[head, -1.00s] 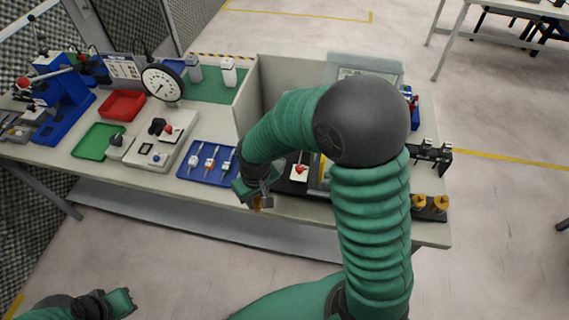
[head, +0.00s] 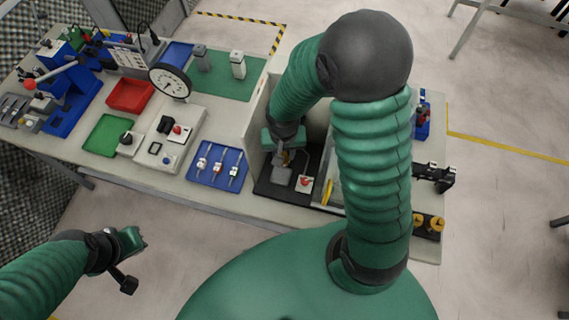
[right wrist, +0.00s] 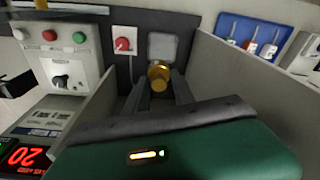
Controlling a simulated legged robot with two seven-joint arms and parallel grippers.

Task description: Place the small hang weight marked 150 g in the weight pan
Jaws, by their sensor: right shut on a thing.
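My right gripper (head: 283,153) is shut on a small brass weight (right wrist: 158,76), which shows between the two fingertips in the right wrist view. Its mark cannot be read. The grey square weight pan (right wrist: 162,46) lies just beyond the weight in that view; in the head view the pan (head: 281,174) shows just below the gripper. The weight appears held near the pan's edge; whether they touch cannot be told. My left gripper (head: 130,245) is away from the table at lower left, and its fingers are unclear.
Pale foam walls (right wrist: 232,73) stand on both sides of my right gripper. A red knob (right wrist: 122,44) sits beside the pan. A control box with buttons (right wrist: 68,65) is at left in the wrist view. Other brass weights (head: 430,222) stand at the table's right end. A blue tray (head: 217,167) lies left.

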